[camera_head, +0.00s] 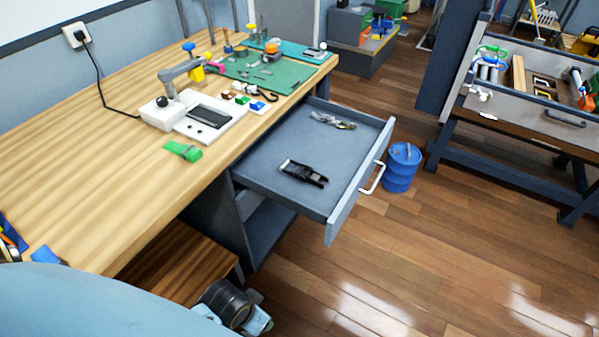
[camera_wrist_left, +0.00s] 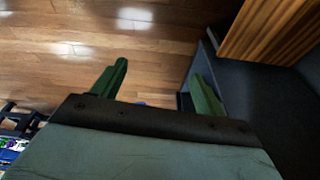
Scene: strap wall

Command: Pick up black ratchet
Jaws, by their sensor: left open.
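The black ratchet (camera_head: 303,173) lies flat in the open grey drawer (camera_head: 347,200), near the middle of its floor. A silver ratchet-like piece (camera_head: 332,121) lies farther back in the same drawer. My left gripper (camera_wrist_left: 160,72) shows in the left wrist view with its two green fingers wide apart and nothing between them. The wrist view shows wooden floor beyond the fingers and no ratchet. In the head view, part of my left arm shows low at the bottom, below and left of the drawer; its fingers cannot be made out there. My right gripper is not in view.
The drawer sticks out from under the wooden workbench (camera_head: 90,170), with a white handle (camera_head: 373,178) on its front. A blue barrel (camera_head: 402,167) stands just right of it. The floor in front is clear.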

